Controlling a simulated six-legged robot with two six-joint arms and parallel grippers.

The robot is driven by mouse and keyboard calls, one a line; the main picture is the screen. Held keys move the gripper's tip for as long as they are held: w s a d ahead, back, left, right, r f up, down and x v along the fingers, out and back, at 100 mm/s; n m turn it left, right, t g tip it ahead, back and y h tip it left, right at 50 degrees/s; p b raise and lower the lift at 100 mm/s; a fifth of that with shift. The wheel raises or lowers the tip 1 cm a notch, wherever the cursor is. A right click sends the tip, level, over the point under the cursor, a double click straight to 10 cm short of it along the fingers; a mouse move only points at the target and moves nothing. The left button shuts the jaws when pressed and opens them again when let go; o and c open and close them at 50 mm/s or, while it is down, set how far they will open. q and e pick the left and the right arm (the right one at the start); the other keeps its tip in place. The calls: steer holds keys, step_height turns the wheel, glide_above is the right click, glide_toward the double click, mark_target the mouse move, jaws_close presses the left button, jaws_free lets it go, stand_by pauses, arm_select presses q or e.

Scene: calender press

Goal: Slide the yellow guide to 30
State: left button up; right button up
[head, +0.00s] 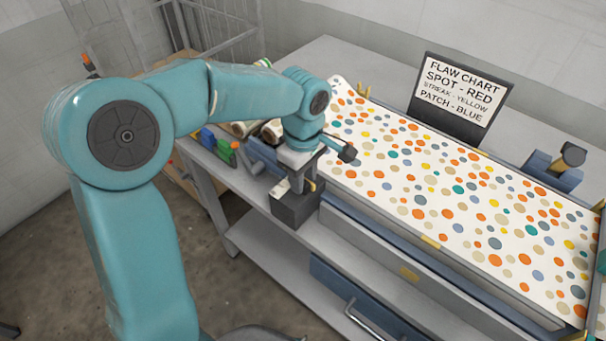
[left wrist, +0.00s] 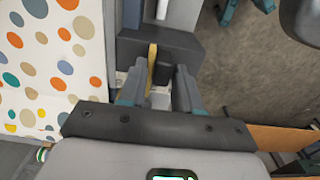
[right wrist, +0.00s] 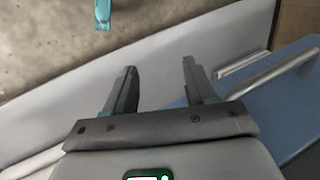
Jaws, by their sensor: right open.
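The yellow guide (left wrist: 152,62) is a thin upright yellow piece at a dark block, seen in the left wrist view. My left gripper (left wrist: 160,80) has its fingers on either side of it, with a gap showing, so it looks open around the guide. In the head view my left gripper (head: 298,183) points down at the dark block (head: 297,208) on the near left end of the machine. Only a sliver of yellow shows there, and no scale numbers are readable. My right gripper (right wrist: 160,75) is open and empty.
The spotted sheet (head: 440,180) lies to the right of the block. A flaw chart sign (head: 462,88) stands behind it. Green and blue pieces (head: 222,148) sit left of my left gripper. In the right wrist view, a blue drawer front with a bar handle (right wrist: 270,75) is at the right.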

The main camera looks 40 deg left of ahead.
arm_select(q)
steer(key=shift+w, duration=0.1)
jaws_close()
steer(key=w, duration=0.1)
steer(key=w+p, duration=0.1)
steer(key=w, duration=0.3)
steer(key=shift+w+d+p, duration=0.2)
steer(key=shift+d+p, duration=0.1)
steer(key=shift+s, duration=0.15)
steer(key=shift+o, duration=2.1)
jaws_free()
step_height(320, 180, up, 16)
steer(key=shift+r, duration=0.2)
